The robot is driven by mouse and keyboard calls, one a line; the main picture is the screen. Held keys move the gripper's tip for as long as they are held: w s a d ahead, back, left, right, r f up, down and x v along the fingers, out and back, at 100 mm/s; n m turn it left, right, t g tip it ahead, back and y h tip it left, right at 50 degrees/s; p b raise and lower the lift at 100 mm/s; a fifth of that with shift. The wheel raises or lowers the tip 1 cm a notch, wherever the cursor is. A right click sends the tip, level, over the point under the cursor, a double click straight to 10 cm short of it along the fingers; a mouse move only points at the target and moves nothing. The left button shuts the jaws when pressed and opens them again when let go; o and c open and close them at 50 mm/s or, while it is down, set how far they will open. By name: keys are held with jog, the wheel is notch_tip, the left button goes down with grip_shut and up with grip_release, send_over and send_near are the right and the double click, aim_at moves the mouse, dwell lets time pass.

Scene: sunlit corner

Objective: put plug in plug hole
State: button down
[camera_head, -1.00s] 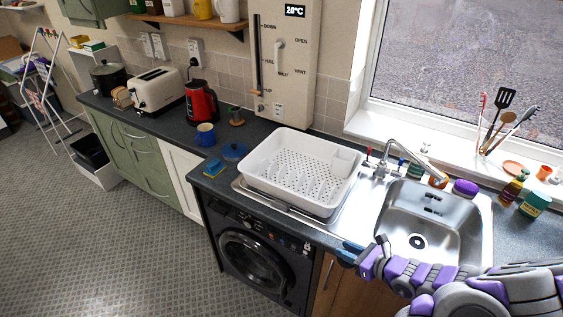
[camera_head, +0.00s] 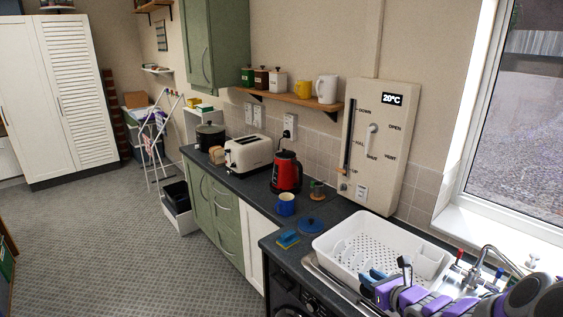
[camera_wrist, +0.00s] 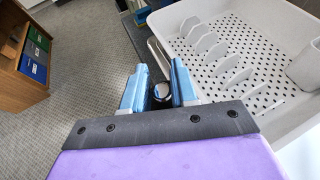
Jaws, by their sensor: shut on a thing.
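My gripper (camera_head: 374,276) is over the near side of the white dish rack in the head view. In the wrist view its two blue fingers (camera_wrist: 159,72) point away from me, with a small dark round thing between them, which looks like the plug (camera_wrist: 161,92). The gripper is shut on it; the fingers hide part of it. The sink (camera_head: 462,284) is at the lower right of the head view, mostly covered by my arm. The plug hole is not visible in either current view.
The dish rack (camera_head: 336,243) stands on the drainer left of the tap (camera_head: 497,252). A blue lid (camera_head: 311,225), sponge (camera_head: 288,239), blue mug (camera_head: 286,204), red kettle (camera_head: 287,172) and toaster (camera_head: 248,154) line the worktop. Open floor (camera_head: 130,250) lies left.

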jog(key=w+a+r, duration=0.3)
jog(key=a+r, duration=0.8)
jog(key=shift+w+r+m+h, duration=0.15)
jog(key=shift+w+m+h, duration=0.15)
